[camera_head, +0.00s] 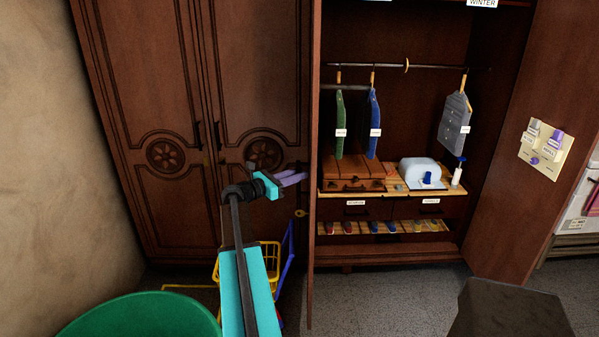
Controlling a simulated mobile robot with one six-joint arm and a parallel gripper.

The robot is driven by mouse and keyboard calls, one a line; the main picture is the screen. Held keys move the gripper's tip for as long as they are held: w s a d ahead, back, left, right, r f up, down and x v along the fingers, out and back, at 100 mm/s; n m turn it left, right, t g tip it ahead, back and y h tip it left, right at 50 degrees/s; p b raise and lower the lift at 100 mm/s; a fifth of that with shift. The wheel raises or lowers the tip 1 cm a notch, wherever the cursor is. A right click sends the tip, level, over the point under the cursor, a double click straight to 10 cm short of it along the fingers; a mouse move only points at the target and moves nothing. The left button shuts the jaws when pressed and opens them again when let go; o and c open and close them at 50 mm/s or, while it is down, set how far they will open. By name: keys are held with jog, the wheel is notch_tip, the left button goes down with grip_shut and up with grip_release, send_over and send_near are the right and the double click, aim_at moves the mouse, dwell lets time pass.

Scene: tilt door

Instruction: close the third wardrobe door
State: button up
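The wardrobe has two carved dark wood doors shut on the left (150,130). The third door (314,235) stands open toward me and shows almost edge-on as a narrow upright strip left of the open compartment. My gripper (304,176), with purple fingers on a teal and black wrist, is just left of this door, its fingers pointing right toward it. I cannot tell whether the fingertips touch the door or whether they are apart. Nothing shows held in them. Another wardrobe door (530,110) stands open on the right.
The open compartment holds hanging clothes (373,125), a brown suitcase (353,174), a white iron-like object (421,173) and shoes on a low shelf (385,227). A green tub (140,318) and a yellow and blue frame (268,258) stand at lower left. A dark block (510,310) is at lower right. Grey floor between is clear.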

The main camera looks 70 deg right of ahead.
jog(key=shift+s+d, duration=0.1)
jog(key=shift+c, duration=0.3)
grip_shut()
